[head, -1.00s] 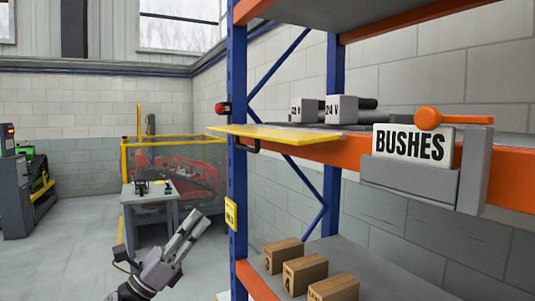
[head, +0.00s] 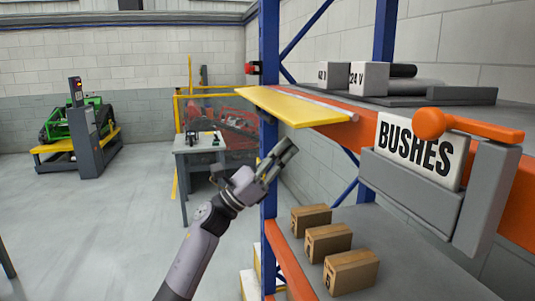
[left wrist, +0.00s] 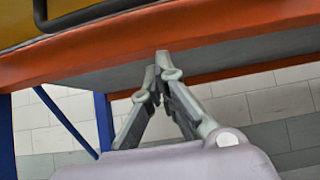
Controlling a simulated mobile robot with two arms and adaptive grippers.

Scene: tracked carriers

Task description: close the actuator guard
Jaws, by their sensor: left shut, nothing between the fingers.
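In the left wrist view, a yellow surface (left wrist: 18,22) with a black bar handle (left wrist: 75,18) shows at the top left. My left gripper (head: 286,147) is shut and empty, below the panel and in front of the rack. In the left wrist view, its fingertips (left wrist: 162,65) meet just in front of the orange beam (left wrist: 210,25). I see no contact with the panel. My right gripper is out of view.
The BUSHES sign (head: 418,150) sits in a grey holder with an orange knob (head: 430,123) at right. Grey boxes (head: 368,77) stand on the upper shelf, cartons (head: 328,243) on the lower one. A blue post (head: 268,190) is close to my gripper.

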